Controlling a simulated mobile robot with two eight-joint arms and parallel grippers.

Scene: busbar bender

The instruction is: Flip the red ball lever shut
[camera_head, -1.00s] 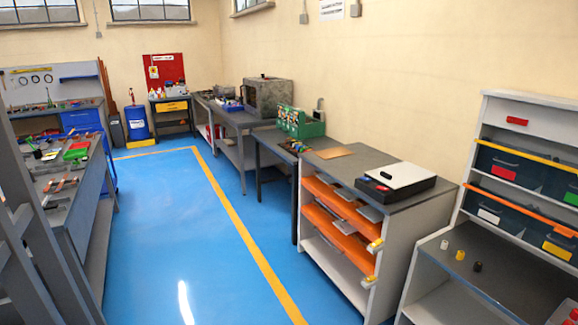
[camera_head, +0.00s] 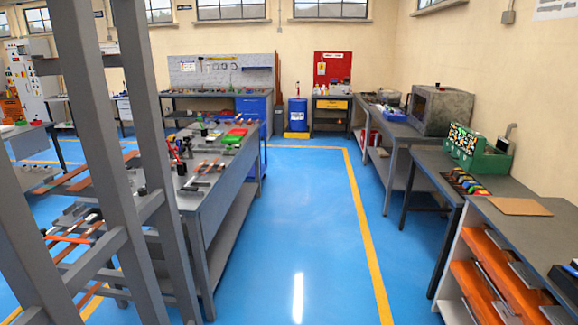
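I cannot make out a red ball lever for certain. A green machine (camera_head: 478,153) with a dark grey upright arm stands on a dark table at the right; no red ball shows on it. Small red and black upright tools (camera_head: 178,147) stand on the long grey workbench at the left, too small to tell what they are. Neither of my grippers is in view.
Grey rack posts (camera_head: 87,150) stand close at the left. The grey workbench (camera_head: 222,170) lies beyond them. A shelf unit with orange shelves (camera_head: 480,268) is at the right front. The blue floor aisle (camera_head: 300,215) between is clear.

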